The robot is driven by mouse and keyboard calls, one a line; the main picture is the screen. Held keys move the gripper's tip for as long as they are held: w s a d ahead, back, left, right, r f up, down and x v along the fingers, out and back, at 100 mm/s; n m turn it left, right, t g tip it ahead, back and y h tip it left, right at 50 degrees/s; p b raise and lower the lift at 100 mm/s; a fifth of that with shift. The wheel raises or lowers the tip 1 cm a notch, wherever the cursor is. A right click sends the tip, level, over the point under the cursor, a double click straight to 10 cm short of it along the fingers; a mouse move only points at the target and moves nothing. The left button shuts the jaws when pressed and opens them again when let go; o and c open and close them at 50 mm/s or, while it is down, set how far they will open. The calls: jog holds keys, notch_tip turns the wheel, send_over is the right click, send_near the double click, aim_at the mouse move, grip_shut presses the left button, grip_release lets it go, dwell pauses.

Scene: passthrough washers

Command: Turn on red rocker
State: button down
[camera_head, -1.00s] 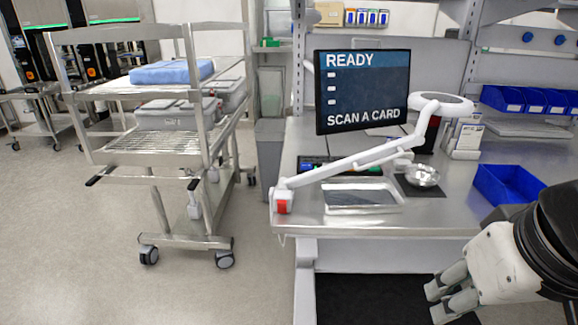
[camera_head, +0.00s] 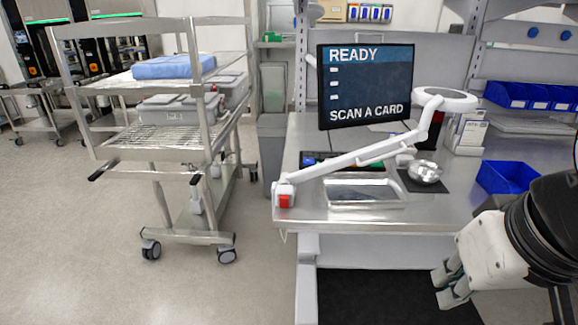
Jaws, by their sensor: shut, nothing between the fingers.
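A red rocker (camera_head: 285,201) sits on the white clamp base of a lamp arm, at the front left corner of the steel bench. The white lamp arm (camera_head: 350,160) rises from it to a ring-shaped head (camera_head: 445,99) at the right. My gripper (camera_head: 444,287) is at the lower right, in front of the bench and below its top. It is shut and empty, well apart from the rocker. Whether the rocker is pressed on cannot be told at this size.
A wheeled cart (camera_head: 190,237) stands at the left.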

jog(key=w+a+f+t+y+b, duration=0.1)
jog(key=w+a+f+b, duration=0.2)
jog(key=w, duration=0.4)
jog(key=w+a+f+t+y, duration=0.1)
jog(key=w+a+f+y, duration=0.15)
jog(key=w+a, duration=0.4)
jog(key=t+h+b, duration=0.5)
jog(key=t+b, duration=0.7)
jog(key=t, duration=0.3)
send_near(282, 200)
jog(key=v, duration=0.7)
jog(key=shift+d+f+y, duration=0.2)
jog(key=shift+y, duration=0.05)
jog(key=x, duration=1.4)
jog(key=shift+r, duration=0.15)
